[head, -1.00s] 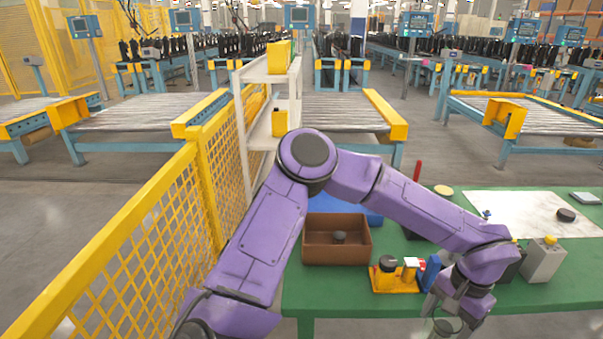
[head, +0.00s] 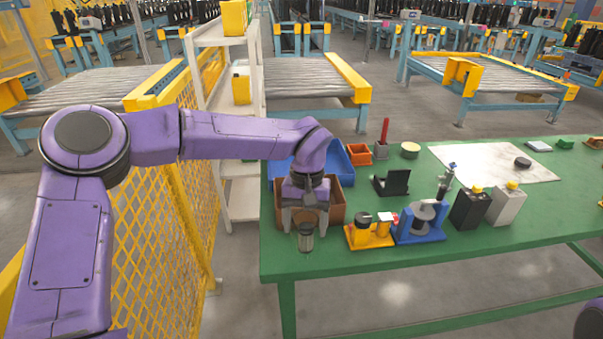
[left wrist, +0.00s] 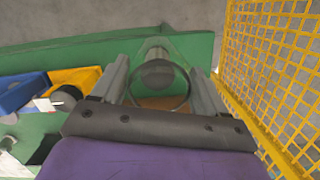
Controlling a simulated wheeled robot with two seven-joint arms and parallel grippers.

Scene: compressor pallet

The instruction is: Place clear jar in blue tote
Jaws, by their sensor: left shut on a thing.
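My left gripper (head: 306,226) is shut on the clear jar (head: 306,240) and points down in front of the brown box. The jar looks like a small see-through cylinder with a grey lower part. In the left wrist view the jar (left wrist: 160,72) sits between the two fingers, with its round rim toward the camera. The blue tote (head: 343,164) stands behind the brown box, partly hidden by my left arm. The jar is nearer the table's front edge than the tote. My right gripper is not in view.
The brown box (head: 338,214) stands between the jar and the tote. To its right on the green table (head: 480,245) are a yellow fixture (head: 357,238), a blue fixture (head: 408,236), and black and grey boxes. A yellow mesh fence (head: 160,240) stands to the left.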

